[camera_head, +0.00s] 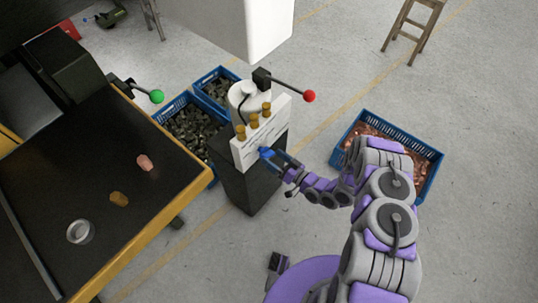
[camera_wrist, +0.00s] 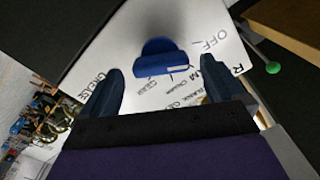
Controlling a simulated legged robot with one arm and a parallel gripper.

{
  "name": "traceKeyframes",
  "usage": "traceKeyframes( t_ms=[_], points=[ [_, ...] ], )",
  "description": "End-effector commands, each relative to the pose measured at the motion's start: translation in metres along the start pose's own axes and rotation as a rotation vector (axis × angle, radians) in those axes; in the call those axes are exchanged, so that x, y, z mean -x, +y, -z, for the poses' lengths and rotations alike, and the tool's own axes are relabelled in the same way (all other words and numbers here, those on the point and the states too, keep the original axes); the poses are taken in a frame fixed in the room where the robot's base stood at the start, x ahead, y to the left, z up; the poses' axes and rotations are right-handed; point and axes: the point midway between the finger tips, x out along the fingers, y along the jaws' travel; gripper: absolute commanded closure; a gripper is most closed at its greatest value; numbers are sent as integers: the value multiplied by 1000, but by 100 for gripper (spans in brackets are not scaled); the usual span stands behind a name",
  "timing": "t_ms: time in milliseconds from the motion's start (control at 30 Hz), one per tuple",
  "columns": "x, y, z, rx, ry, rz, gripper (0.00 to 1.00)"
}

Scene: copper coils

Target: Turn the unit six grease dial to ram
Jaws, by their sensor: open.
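The grease dial is a blue knob (camera_wrist: 163,58) on a white labelled plate (camera_wrist: 200,30), with "OFF", "GREASE" and other words printed around it. In the head view the white panel (camera_head: 246,152) stands on a dark pedestal, and the blue knob (camera_head: 266,153) sits low on its face. My gripper (camera_wrist: 160,88) is open in the wrist view, its two dark fingers on either side of the knob and slightly short of it, apart from it. In the head view my gripper (camera_head: 281,163) is close to the panel at the knob. Part of the lettering is hidden by the fingers.
Brass caps (camera_head: 254,121) stand along the panel top, with a red-ball lever (camera_head: 309,96) above. Blue crates of dark pieces (camera_head: 187,101) stand left, and a blue crate of copper pieces (camera_head: 436,172) right. A dark table (camera_head: 100,185) with a yellow edge is at left.

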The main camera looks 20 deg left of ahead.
Motion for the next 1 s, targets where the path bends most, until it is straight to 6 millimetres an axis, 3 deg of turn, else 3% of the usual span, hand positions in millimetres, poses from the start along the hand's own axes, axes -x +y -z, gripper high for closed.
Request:
traceKeyframes(
  t_ms=[233, 667, 1000],
  points=[
    [-27, 0, 0, 2, 0, 2, 4],
    [-33, 0, 1, 0, 1, -1, 4],
    [-32, 0, 1, 0, 1, -1, 37]
  ],
)
